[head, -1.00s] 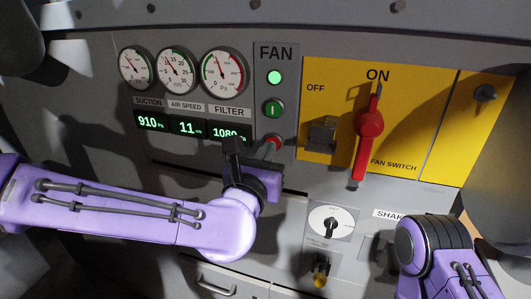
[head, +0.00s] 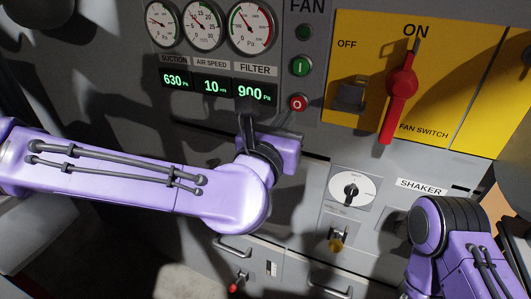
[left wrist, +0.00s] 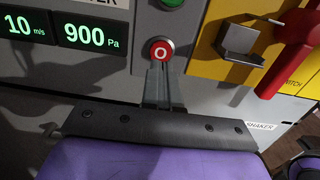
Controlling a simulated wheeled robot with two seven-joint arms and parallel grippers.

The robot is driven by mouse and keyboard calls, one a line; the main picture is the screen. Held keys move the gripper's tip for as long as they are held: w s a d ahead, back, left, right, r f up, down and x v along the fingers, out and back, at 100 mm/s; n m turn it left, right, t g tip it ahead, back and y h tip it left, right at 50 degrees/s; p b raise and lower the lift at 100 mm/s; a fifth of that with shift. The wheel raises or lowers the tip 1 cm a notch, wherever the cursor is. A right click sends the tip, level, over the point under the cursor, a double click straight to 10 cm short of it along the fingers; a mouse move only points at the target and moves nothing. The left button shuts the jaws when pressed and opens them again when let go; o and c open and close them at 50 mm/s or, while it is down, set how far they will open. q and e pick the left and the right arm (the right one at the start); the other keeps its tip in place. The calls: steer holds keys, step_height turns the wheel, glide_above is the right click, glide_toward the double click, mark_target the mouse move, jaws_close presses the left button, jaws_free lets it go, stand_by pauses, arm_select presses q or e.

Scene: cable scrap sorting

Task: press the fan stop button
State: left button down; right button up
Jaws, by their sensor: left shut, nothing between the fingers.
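The red fan stop button (head: 297,103), marked O, sits below the green start button (head: 301,67) on the fan strip. The lamp (head: 304,32) above them is dark. My left gripper (head: 286,134) is shut and empty, just below the stop button in the head view. In the left wrist view, the closed fingers (left wrist: 160,72) point at the stop button (left wrist: 160,51), whose red face is uncovered. A small gap seems to lie between them. My right arm shows at the lower right, but its gripper is not in view.
The yellow fan switch panel (head: 350,40) stands right of the buttons, its red handle (head: 399,95) sticking out. Digital readouts (head: 213,87) and gauges (head: 203,25) are at the left. A dial (head: 350,190) and a shaker label (head: 421,187) are below.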

arm_select(q)
steer(key=b+v, duration=0.1)
steer(key=v, duration=0.8)
steer(key=shift+s+b, duration=0.2)
steer(key=shift+b, duration=0.2)
steer(key=shift+w+d, duration=0.1)
steer(key=shift+d, duration=0.05)
